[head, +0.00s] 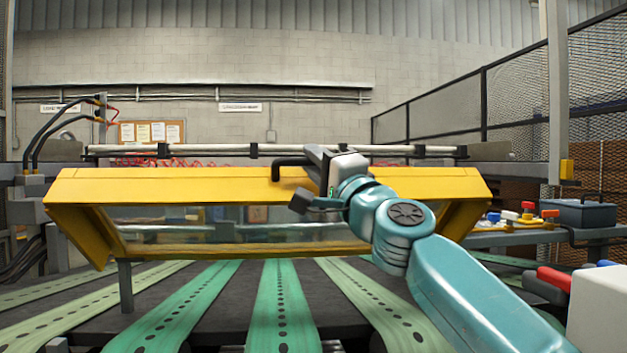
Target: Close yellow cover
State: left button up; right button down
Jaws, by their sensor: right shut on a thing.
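The yellow cover (180,184) spans the machine in the middle of the head view. It is a wide yellow frame with a clear window (170,214), raised above the green belts. A black handle (286,162) sits on the middle of its top edge. My right gripper (306,178) is shut on the handle, and its fingers and wrist hide the handle's right part. My teal right arm comes in from the lower right and crosses in front of the cover's right side. My left gripper is not in view.
Several green perforated belts (282,310) run toward me under the cover. A grey support post (125,286) stands below its left end. At the right, a side table holds a dark bin (585,213) and red, blue and yellow parts. A mesh fence (430,115) stands behind.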

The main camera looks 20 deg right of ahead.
jog(key=shift+s+a+f+b, duration=0.25)
jog(key=shift+s+f+b, duration=0.55)
jog(key=shift+f+b, duration=0.2)
jog(key=shift+s+a+f+b, duration=0.2)
jog(key=shift+s+f+b, duration=0.55)
jog(key=shift+f+b, duration=0.2)
jog(key=c, duration=1.1)
grip_release()
jog(key=b+v, duration=0.5)
jog(key=v, duration=1.1)
jog(key=shift+s, duration=0.2)
